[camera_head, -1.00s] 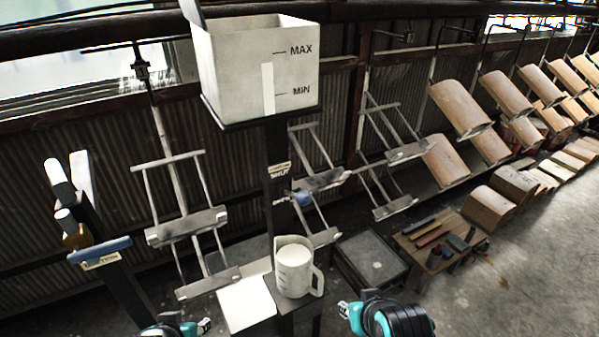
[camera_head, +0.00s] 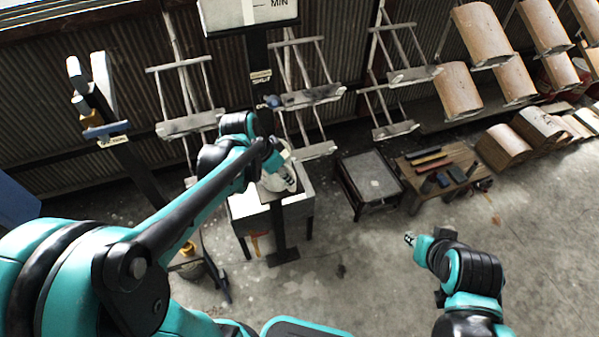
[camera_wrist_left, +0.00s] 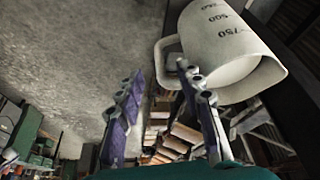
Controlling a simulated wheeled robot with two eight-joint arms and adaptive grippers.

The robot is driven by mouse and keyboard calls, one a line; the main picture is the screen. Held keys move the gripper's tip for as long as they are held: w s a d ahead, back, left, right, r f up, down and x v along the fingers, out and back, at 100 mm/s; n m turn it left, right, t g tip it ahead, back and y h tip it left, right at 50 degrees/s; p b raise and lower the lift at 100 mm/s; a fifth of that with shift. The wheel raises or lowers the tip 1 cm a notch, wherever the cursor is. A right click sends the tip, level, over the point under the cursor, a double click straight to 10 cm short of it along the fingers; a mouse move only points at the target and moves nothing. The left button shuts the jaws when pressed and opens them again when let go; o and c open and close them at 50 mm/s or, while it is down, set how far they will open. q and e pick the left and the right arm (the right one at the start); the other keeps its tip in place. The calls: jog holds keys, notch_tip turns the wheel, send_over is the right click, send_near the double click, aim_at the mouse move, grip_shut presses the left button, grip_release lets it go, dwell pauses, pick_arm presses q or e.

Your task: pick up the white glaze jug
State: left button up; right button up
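The white glaze jug (camera_head: 279,181) is on the small stand below the tank in the head view, partly hidden by my left gripper (camera_head: 284,158). In the left wrist view the jug (camera_wrist_left: 225,50) shows large at the upper right, with volume marks and its handle (camera_wrist_left: 160,62) toward the fingers. My left gripper (camera_wrist_left: 160,74) is open there. The right-hand fingertip overlaps the handle's edge; I cannot tell whether it touches. My right gripper (camera_head: 409,239) is over the floor at the right, away from the jug, too small to read.
The white tank (camera_head: 248,12) is above the jug on a dark post (camera_head: 262,85). A low grey-topped table (camera_head: 370,177) and a wooden bench (camera_head: 437,170) with coloured bars stand to the right. Hanging racks (camera_head: 190,122) line the wall behind. The floor at right is open.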

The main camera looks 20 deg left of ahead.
aim_at(292, 189)
pick_arm(q)
jog(key=b+x, duration=0.3)
jog(key=x, duration=0.5)
jog(key=shift+s, duration=0.15)
jog(key=shift+s, duration=0.1)
jog(key=c, duration=0.4)
jog(key=shift+a, duration=0.1)
grip_shut()
jog(key=shift+r, duration=0.1)
